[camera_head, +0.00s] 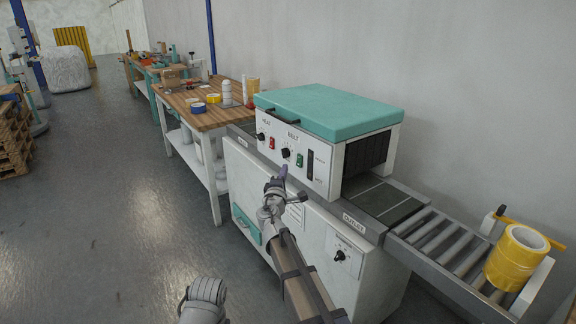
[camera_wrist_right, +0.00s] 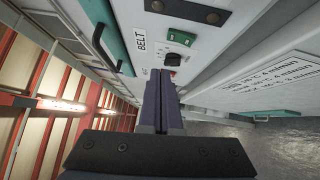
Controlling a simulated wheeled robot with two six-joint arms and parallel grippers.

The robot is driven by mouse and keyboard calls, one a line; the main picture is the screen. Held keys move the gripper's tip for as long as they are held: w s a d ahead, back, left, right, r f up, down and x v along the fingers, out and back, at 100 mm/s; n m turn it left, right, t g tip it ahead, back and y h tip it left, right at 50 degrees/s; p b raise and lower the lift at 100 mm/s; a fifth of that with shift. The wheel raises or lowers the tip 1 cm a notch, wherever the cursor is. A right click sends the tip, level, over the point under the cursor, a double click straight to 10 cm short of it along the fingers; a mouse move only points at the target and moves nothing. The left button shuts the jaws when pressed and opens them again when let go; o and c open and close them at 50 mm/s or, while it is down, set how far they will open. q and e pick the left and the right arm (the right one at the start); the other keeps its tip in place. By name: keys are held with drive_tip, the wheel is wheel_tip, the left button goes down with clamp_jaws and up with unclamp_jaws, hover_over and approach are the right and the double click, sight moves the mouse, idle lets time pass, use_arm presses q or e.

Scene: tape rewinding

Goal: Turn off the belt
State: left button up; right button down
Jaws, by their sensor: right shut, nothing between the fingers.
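The teal-lidded machine (camera_head: 330,112) has a white front panel with HEAT and BELT labels. Under BELT are a black knob (camera_head: 286,153) and a green rocker switch (camera_head: 299,160). My right gripper (camera_head: 284,171) is shut and empty, just in front of the panel below the belt knob. In the right wrist view its closed fingers (camera_wrist_right: 161,75) point at the panel, with the belt knob (camera_wrist_right: 173,60) near the tips and the green switch (camera_wrist_right: 181,38) beyond it. I cannot tell whether the fingertips touch the panel.
A red switch (camera_head: 271,142) and another knob (camera_head: 261,137) sit under HEAT. A roller outlet (camera_head: 440,240) at right holds a yellow tape roll (camera_head: 515,258). A wooden-topped workbench (camera_head: 205,112) stands behind left.

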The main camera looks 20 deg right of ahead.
drive_tip(key=shift+r+v, duration=0.15)
drive_tip(key=shift+v, duration=0.9)
drive_tip(key=shift+r+v, duration=0.2)
drive_tip(key=shift+v, duration=0.85)
drive_tip(key=shift+a+r, duration=0.1)
drive_tip(key=s+a+f+m+g+p, duration=0.2)
drive_tip(key=s+m+g+p, duration=0.75)
drive_tip(key=s+p, duration=0.55)
drive_tip(key=s+a+g+y+p, duration=0.3)
drive_tip(key=s+a, duration=0.3)
drive_tip(key=s, duration=0.4)
drive_tip(key=s+a+g+y+p, duration=0.3)
drive_tip(key=s+a+g, duration=0.2)
drive_tip(key=s, duration=0.6)
drive_tip(key=shift+s+a+f+m+y+p, duration=0.25)
drive_tip(key=shift+a+m+y+p, duration=0.15)
drive_tip(key=shift+a, duration=0.45)
